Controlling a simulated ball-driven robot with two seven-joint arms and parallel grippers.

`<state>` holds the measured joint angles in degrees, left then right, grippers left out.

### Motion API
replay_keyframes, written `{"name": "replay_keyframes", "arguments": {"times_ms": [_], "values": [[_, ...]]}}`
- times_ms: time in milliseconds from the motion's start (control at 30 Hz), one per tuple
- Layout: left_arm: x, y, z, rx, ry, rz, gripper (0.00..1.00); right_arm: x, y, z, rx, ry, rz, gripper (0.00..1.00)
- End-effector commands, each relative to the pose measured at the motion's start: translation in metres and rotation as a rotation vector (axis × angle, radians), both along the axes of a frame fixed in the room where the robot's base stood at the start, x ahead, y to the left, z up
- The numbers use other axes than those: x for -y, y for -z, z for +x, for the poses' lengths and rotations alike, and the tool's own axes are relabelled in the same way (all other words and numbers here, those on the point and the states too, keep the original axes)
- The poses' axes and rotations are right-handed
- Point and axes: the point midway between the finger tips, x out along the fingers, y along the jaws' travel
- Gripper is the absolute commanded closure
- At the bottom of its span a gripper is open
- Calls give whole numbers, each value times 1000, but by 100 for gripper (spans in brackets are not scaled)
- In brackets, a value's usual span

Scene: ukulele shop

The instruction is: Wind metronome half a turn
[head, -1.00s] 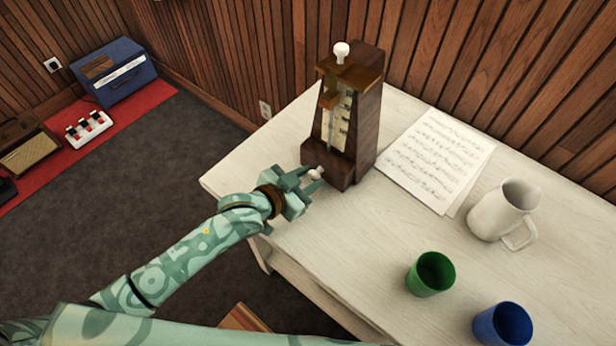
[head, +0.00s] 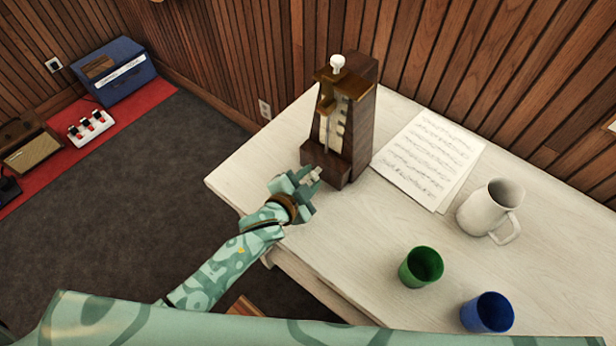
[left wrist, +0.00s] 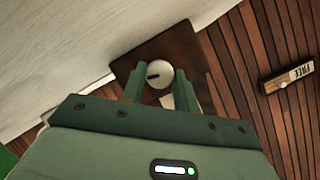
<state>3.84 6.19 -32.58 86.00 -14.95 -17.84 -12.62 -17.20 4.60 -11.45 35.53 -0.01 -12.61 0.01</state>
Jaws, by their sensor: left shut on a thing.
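The dark brown wooden metronome (head: 341,130) stands upright near the back edge of the white table, with a white knob on its top. My left gripper (head: 313,176) is at the metronome's lower left side, shut on the pale winding key (head: 308,176). In the left wrist view the round white key (left wrist: 158,74) with a dark slot sits between the two green fingers of my left gripper (left wrist: 160,90). The metronome's brown side (left wrist: 190,45) is behind it. The key is partly hidden by the fingers in the head view. My right gripper is not in view.
Sheet music (head: 430,160) lies right of the metronome on the white table (head: 360,240). A white jug (head: 484,210), a green cup (head: 420,267) and a blue cup (head: 487,312) stand further right. The wood-panelled wall is close behind the metronome.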

Motion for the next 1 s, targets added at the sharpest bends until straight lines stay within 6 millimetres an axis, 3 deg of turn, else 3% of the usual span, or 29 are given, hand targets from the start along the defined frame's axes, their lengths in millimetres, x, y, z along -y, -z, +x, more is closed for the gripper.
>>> {"name": "replay_keyframes", "arguments": {"times_ms": [600,633,700,1000], "values": [[1,3,-2,25,2,45,93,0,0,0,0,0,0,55],[1,3,-2,25,2,45,67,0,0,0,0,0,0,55],[1,3,-2,25,2,45,49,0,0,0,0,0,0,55],[0,1,-2,28,1,45,49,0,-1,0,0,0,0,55]]}}
